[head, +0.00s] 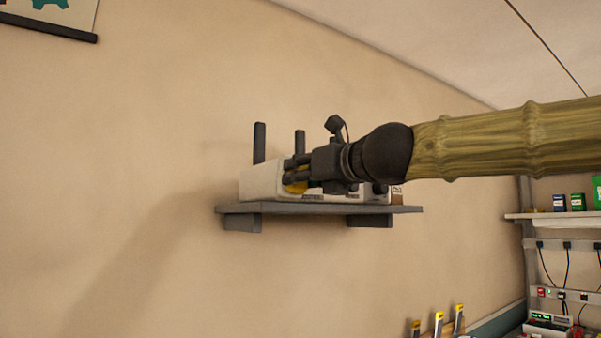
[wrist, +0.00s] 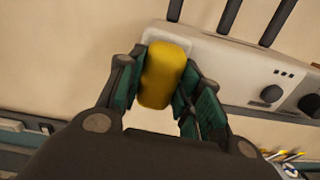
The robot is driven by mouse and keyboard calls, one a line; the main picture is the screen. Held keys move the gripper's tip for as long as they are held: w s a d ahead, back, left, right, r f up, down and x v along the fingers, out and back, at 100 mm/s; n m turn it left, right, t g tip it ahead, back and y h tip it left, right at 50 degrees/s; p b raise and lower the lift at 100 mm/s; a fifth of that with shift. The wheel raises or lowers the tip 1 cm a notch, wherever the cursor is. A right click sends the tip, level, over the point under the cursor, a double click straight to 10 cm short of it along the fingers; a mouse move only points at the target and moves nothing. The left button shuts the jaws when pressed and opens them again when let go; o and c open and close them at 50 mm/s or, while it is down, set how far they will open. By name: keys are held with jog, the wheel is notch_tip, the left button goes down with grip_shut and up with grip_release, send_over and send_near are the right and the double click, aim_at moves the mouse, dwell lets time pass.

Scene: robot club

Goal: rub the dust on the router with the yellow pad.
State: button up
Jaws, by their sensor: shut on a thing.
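The router (head: 262,180) is a pale box with dark upright antennas, standing on a grey wall shelf. In the wrist view the router (wrist: 245,72) shows a front with dark round knobs. My gripper (head: 294,176) is at the router's front, toward its left part. It is shut on the yellow pad (wrist: 163,75), which sits between both fingers; a bit of the pad also shows in the head view (head: 297,187). The pad overlaps the router's end in the wrist view; I cannot tell whether they touch. No dust can be made out, and my gripper hides part of the router's front.
The grey shelf (head: 330,209) has brackets below it. A second shelf (head: 560,216) with small boxes is at the right, above cables and power strips. Yellow-topped tools (head: 438,322) stand below.

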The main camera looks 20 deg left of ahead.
jog(key=w+d+p, duration=0.1)
jog(key=w+d, duration=0.1)
jog(key=shift+w, duration=0.4)
jog(key=shift+s+a+b, duration=0.4)
jog(key=shift+s+a, duration=0.25)
jog(key=shift+s, duration=0.15)
jog(key=shift+s+a+b, duration=0.4)
jog(key=shift+s+a, duration=0.2)
jog(key=shift+s, duration=0.2)
jog(key=shift+s+d, duration=0.1)
jog(key=shift+d, duration=0.05)
jog(key=shift+v, duration=2.8)
